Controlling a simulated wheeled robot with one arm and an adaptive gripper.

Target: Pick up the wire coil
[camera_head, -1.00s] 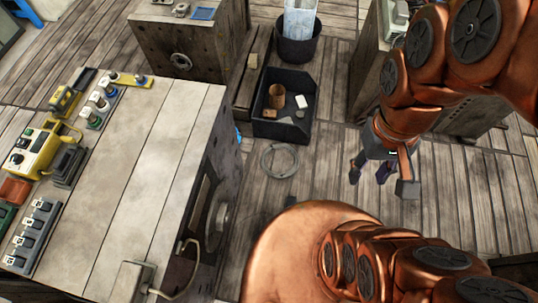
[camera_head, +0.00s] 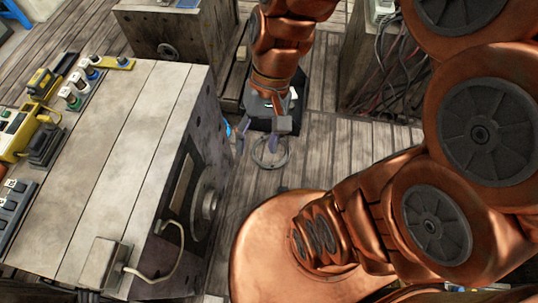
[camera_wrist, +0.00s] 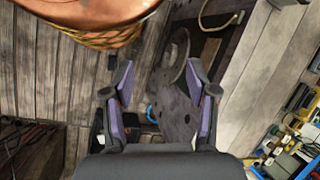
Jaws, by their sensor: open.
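The wire coil (camera_head: 288,157) is a thin grey ring lying flat on the plank floor, right of the big workbench. My gripper (camera_head: 257,142) hangs over it in the head view, and one finger overlaps the ring in the picture. The height between finger and coil is hard to judge. In the wrist view my gripper (camera_wrist: 158,82) has its two purple-padded fingers wide apart with nothing between them.
The workbench (camera_head: 115,150) stands close on the left, with a handwheel (camera_head: 206,201) and a cable on its side. A dark bin (camera_head: 262,123) is mostly hidden behind my arm. A cabinet with loose cables (camera_head: 385,85) stands at the back right. Floor planks right of the coil are clear.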

